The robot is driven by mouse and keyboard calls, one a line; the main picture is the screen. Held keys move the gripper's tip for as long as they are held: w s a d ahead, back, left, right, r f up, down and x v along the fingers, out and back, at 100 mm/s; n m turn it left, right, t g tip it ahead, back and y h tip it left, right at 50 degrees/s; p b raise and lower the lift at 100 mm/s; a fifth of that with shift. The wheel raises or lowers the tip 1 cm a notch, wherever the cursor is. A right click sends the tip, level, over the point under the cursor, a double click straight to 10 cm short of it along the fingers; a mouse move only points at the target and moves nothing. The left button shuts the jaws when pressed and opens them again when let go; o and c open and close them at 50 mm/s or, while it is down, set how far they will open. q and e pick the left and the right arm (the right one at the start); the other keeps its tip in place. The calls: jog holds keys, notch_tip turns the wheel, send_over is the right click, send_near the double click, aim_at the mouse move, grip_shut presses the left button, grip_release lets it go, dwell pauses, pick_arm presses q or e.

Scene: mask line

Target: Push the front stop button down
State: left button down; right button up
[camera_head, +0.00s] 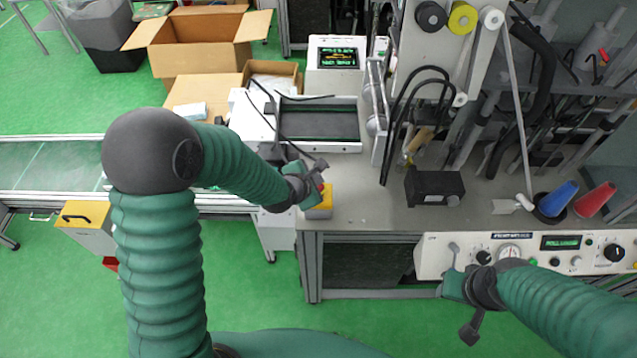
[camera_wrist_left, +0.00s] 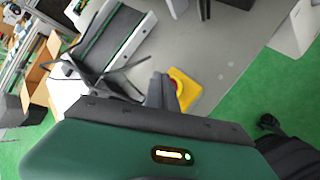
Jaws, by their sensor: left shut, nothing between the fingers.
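The front stop button is a red cap on a yellow box (camera_head: 319,209) at the front left corner of the grey table. In the left wrist view the yellow box (camera_wrist_left: 189,92) shows just right of my fingers, with part of the red cap visible. My left gripper (camera_head: 318,170) is shut and empty, right at the button. Its closed fingers (camera_wrist_left: 160,90) cover part of the cap, and I cannot tell whether they touch it. My right gripper (camera_head: 456,290) is spread open in front of the control panel, away from the button.
The grey table (camera_head: 360,213) is bare right of the button. A conveyor (camera_head: 50,165) lies left, and a machine with black cables (camera_head: 320,122) stands behind.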

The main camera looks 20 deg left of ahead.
pick_arm(q)
jog(key=shift+r, duration=0.15)
notch_tip(320, 180, up, 5)
jog(key=p, duration=0.4)
jog(key=shift+r+p, duration=0.1)
jog(key=shift+p, duration=0.2)
jog(key=shift+s+f+m, duration=0.25)
jog(key=shift+m, duration=0.15)
jog(key=s+a+m+g+b, duration=0.1)
jog(key=s+m+g, duration=0.1)
jog(key=s+m, duration=0.5)
jog(key=s+a+f+m+g+b, duration=0.1)
jog(key=s+m+g, duration=0.1)
jog(key=s+m, duration=0.5)
jog(key=s+a+m+g+y+b, duration=0.1)
jog(key=s+m+g+b, duration=0.1)
jog(key=s+m, duration=0.5)
jog(key=m, duration=0.3)
jog(key=shift+f+m+g, duration=0.3)
jog(key=shift+f, duration=0.1)
